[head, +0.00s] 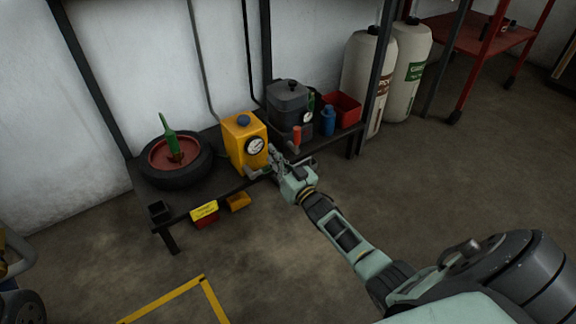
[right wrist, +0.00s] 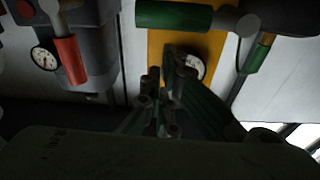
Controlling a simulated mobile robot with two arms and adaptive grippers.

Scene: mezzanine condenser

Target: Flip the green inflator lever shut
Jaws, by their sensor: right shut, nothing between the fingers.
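The yellow inflator box (head: 240,150), with a round white gauge and blue cap, stands on the dark low bench. In the right wrist view the yellow box (right wrist: 157,48) shows behind my fingers. The green lever (right wrist: 175,15) lies roughly sideways across the box, joined to a grey pivot at its right end. In the head view only a grey stub shows low at the box's front; my gripper seems to cover the green part. My right gripper (head: 275,158) is shut and empty, just right of the box's front. I cannot tell whether it touches the lever. My left gripper is out of view.
A tyre (head: 189,168) with an upright green handle (head: 168,136) lies left of the box. A dark grey unit (head: 289,100) with a red lever (head: 297,135) stands right. A blue bottle (head: 328,120) and red bin (head: 345,108) are beyond. Open floor lies before the bench.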

